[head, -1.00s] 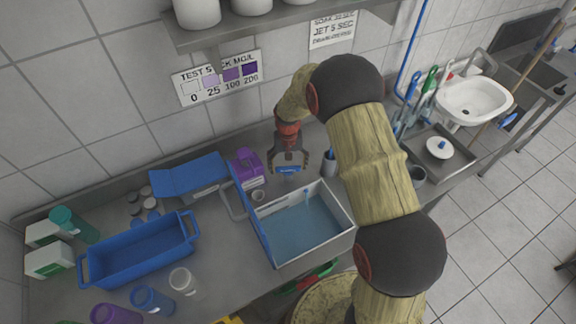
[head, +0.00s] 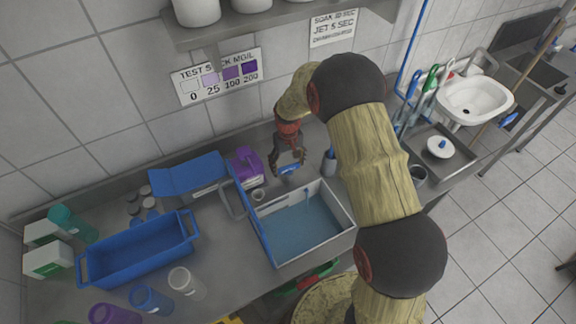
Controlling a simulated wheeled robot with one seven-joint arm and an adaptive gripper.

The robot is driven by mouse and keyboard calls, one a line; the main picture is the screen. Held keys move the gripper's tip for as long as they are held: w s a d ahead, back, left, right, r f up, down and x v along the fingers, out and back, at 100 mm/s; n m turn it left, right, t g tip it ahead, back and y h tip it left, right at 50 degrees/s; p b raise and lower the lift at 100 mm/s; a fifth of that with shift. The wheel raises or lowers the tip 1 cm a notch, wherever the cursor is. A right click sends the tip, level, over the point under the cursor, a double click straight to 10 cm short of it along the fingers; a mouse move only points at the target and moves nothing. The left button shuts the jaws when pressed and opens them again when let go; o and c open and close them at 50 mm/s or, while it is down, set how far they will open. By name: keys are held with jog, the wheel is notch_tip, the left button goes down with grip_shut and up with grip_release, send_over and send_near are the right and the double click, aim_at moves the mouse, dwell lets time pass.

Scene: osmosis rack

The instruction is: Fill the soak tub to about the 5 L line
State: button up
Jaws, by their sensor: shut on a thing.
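The soak tub (head: 343,207) is a white open box with a blue panel along its left side, standing on the steel counter. Blue-grey water (head: 302,229) covers its floor; the level marks are too small to read. A thin pale-blue upright streak shows at the tub's back inner side; I cannot tell if it is running water. My gripper (head: 288,166) points down just behind the tub, shut on a small blue part (head: 289,169). I cannot tell what this part belongs to, as the fingers hide much of it.
A blue handled bin (head: 140,252) stands left of the tub, with a blue lidded box (head: 190,175) behind. A purple jug (head: 246,165) and a blue-grey cup (head: 330,160) flank my gripper. Bottles and cups crowd the front left. A shelf (head: 265,22) hangs above.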

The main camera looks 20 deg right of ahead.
jog(key=shift+n, duration=0.6)
jog(key=o, duration=1.2)
jog(key=shift+c, duration=0.2)
notch_tip(320, 180, up, 12)
